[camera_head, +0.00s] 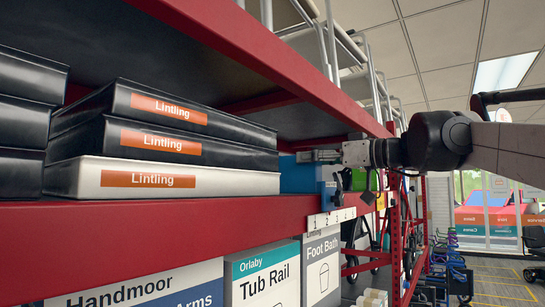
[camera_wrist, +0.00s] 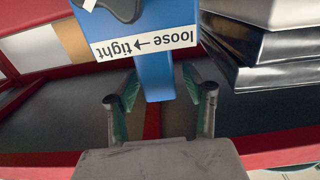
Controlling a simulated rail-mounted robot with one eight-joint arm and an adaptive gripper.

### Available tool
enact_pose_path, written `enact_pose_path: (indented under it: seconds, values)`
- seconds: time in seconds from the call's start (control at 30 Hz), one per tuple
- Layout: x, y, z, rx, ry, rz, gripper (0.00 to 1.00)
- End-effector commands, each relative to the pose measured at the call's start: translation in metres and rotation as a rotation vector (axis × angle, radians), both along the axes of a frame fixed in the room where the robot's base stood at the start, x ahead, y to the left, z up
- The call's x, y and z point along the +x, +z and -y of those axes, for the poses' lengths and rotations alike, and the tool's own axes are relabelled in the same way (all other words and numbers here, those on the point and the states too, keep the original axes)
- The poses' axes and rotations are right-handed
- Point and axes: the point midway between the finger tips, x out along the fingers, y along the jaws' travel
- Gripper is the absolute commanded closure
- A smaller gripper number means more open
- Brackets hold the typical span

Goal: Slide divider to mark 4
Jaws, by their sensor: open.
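The blue divider (camera_head: 327,188) stands at the red shelf's front edge, right of the boxed stack. Below it is a white number strip (camera_head: 331,218) with marks 1 to 4; the divider seems to be near marks 2 and 3, but exact alignment is unclear. In the wrist view the divider (camera_wrist: 157,65) carries an upside-down "loose → tight" label (camera_wrist: 145,42) and a black knob (camera_wrist: 121,8), partly cut off at the top. My gripper (camera_wrist: 162,97) is open, its fingers either side of the divider's lower blue part, with visible gaps. Contact cannot be told in the head view.
Black and white Lintling boxes (camera_head: 165,145) are stacked left of the divider. A green item (camera_head: 362,181) is to its right. The red upper shelf beam (camera_head: 270,55) runs overhead. Tub Rail (camera_head: 263,275) and Foot Bath (camera_head: 321,268) boxes stand below. The aisle at right is clear nearby.

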Motion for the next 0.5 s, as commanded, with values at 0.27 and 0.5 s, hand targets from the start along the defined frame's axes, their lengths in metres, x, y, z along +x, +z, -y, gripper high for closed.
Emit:
enact_pose_path:
  seconds: [0.27,0.5]
  values:
    - [0.018,0.0,-0.022,0.0,0.001,0.0,0.54]
    - [0.02,0.0,-0.024,0.0,-0.001,0.0,0.54]
